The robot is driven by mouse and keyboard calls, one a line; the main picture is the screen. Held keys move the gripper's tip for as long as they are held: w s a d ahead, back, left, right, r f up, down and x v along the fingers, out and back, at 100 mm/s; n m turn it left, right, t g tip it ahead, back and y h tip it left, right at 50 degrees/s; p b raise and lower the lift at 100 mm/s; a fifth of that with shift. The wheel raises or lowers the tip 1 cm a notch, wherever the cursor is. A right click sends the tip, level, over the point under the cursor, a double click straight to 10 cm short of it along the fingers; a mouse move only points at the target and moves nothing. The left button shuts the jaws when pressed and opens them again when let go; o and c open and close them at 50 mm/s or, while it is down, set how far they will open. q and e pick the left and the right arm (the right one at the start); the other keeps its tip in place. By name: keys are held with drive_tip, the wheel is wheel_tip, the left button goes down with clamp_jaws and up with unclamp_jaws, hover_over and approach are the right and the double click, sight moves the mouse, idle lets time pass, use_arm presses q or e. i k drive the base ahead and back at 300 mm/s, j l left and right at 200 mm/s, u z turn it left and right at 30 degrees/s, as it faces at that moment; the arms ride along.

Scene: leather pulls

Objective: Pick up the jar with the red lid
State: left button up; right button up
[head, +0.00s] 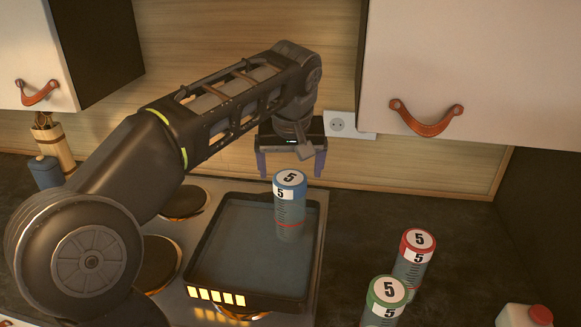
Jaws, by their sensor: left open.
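The jar with the red lid (412,262) stands upright on the dark counter right of the stove, with a white "5" label on its lid. A jar with a green lid (386,302) stands just in front of it and overlaps its lower left in the picture. A jar with a blue lid (290,205) stands in the dark tray (225,262). My left gripper (291,172) is open and empty, pointing down above and behind the blue-lidded jar, well left of the red-lidded one. My right gripper is out of view.
The tray sits on the stove (172,300), whose round burners show on the left. A white container with a red cap (524,316) stands at the lower right. Cabinets with leather pulls (426,120) hang above. The counter behind the red-lidded jar is clear.

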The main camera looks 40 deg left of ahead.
sight(416, 247)
drive_tip(key=k, duration=1.5)
